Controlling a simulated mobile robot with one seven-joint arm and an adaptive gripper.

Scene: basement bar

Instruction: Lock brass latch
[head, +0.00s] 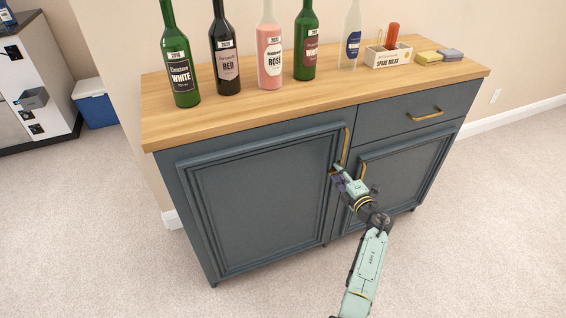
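My gripper (339,171) is at the meeting edges of the two lower doors of a blue-grey cabinet (260,195), close to the lower end of the left door's brass handle (346,146). Its fingers are small and seen from behind, so I cannot tell whether they are open or shut or whether they touch anything. A small brass-coloured bit (333,173) shows beside the fingertips. It may be part of the latch, but the gripper hides most of this spot. The right door's brass handle (362,170) is just right of the gripper. Both doors look closed.
A drawer with a brass handle (425,115) is above the right door. On the wooden top (225,116) stand several bottles, a white box (388,56) labelled "SPARE MILKS" and two sponge-like blocks (438,56). A blue cooler (95,104) stands far left. The carpet in front is clear.

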